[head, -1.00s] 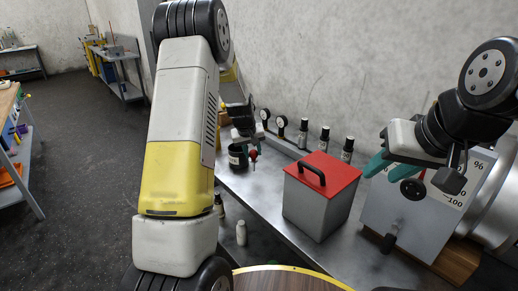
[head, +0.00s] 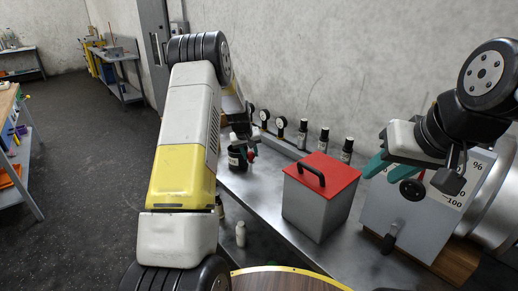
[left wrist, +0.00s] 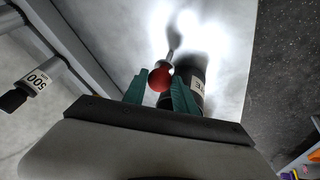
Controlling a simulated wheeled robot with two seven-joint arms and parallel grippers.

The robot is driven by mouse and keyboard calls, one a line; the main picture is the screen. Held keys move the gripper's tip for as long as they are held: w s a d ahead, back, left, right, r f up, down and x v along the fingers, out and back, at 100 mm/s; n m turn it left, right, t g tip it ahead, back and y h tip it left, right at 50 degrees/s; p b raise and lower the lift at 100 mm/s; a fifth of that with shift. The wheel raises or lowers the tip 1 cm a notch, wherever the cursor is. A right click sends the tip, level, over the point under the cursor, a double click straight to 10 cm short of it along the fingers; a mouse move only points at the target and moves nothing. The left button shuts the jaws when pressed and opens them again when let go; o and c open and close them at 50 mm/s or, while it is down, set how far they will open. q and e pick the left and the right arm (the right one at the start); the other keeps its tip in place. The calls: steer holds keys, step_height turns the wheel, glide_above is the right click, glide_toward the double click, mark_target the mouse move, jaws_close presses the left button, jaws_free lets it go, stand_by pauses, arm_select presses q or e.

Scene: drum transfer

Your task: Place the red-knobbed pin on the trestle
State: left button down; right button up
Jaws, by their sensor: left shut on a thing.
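The red-knobbed pin's round red knob (left wrist: 160,79) sits between the teal fingertips of my left gripper (left wrist: 160,92) in the left wrist view. The gripper is shut on it, and a thin grey shaft runs on beyond the knob. In the head view the red knob (head: 252,157) shows small beside a dark bottle (head: 237,160), and my left gripper (head: 247,148) is partly hidden by my own arm. A steel-topped bench (head: 262,188) lies below; I take it to be the trestle. My right gripper (head: 388,167) has its teal fingers apart and empty, over a grey box.
A grey box with a red lid and black handle (head: 319,190) stands on the bench. Several dark bottles (head: 325,138) and gauges (head: 281,125) line the wall. A grey cabinet with a dial (head: 400,215) stands at right. Bare steel lies left of the red-lidded box.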

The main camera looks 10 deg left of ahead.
arm_select(q)
steer(key=c, duration=1)
jaws_free()
steer(key=shift+f, duration=0.15)
steer(key=shift+r, duration=0.35)
steer(key=s+d+r+m+h, duration=0.1)
steer(key=s+d+r, duration=0.1)
steer(key=s+r, duration=0.95)
steer(key=s+d+r+m, duration=0.1)
steer(key=s+d+r, duration=0.1)
steer(key=s+r, duration=0.95)
steer(key=s+d+r+m, duration=0.1)
steer(key=s+d, duration=0.1)
steer(key=s, duration=0.8)
steer(key=s+d+r+m+t, duration=0.1)
steer(key=s+r, duration=0.1)
steer(key=s, duration=0.8)
steer(key=shift+d+m+h, duration=0.3)
steer(key=shift+d, duration=0.05)
